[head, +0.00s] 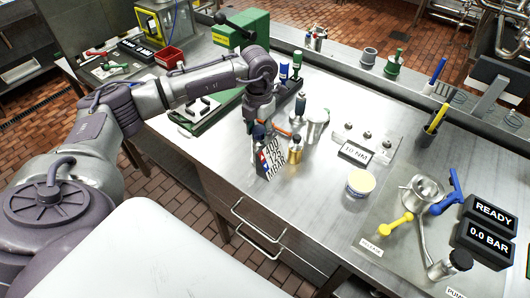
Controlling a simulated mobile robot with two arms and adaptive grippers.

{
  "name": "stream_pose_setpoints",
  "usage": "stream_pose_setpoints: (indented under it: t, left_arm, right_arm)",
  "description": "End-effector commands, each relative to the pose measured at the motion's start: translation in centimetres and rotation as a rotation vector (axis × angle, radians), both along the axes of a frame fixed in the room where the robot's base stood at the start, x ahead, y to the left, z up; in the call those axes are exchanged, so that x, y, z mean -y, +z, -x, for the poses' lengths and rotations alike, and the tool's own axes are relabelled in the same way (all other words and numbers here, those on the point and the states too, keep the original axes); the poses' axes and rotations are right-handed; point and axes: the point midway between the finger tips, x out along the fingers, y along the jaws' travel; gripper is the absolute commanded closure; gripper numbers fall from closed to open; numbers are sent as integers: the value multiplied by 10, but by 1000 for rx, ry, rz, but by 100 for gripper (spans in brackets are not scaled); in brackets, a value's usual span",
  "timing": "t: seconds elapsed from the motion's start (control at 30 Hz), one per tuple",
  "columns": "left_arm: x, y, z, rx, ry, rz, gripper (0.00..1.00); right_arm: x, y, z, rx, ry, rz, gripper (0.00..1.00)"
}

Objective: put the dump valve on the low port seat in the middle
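My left gripper (257,118) comes in from the left and points down over a cluster of small fittings and bottles near the middle of the bench. Its fingertips are small and partly hidden, so I cannot tell whether it is open or holds something. A pale plate (383,149) with several small metal studs lies right of it, behind a dark "10 NM" block (354,152). I cannot tell which part is the dump valve or which seat is the low port. My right gripper is not in view.
A cream-topped jar (360,184) stands further right. A metal panel at right carries a yellow lever (397,226), a blue handle (449,192) and "READY" and "0.0 BAR" displays (486,240).

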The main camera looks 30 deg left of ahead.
Motion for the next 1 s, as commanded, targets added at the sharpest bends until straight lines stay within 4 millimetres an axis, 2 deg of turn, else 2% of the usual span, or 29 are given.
stream_pose_setpoints:
  t: [0.03, 0.27, 0.77, 1.0]
  left_arm:
    - [0, 0, 0, 0, 0, 0, 61]
    - [0, 0, 0, 0, 0, 0, 100]
    - [0, 4, -1, 3, 0, 1, 100]
    - [0, 27, -1, 7, -1, 2, 100]
  right_arm:
    - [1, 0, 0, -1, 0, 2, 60]
    - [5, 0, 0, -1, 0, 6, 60]
    - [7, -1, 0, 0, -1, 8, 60]
    - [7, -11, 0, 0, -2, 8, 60]
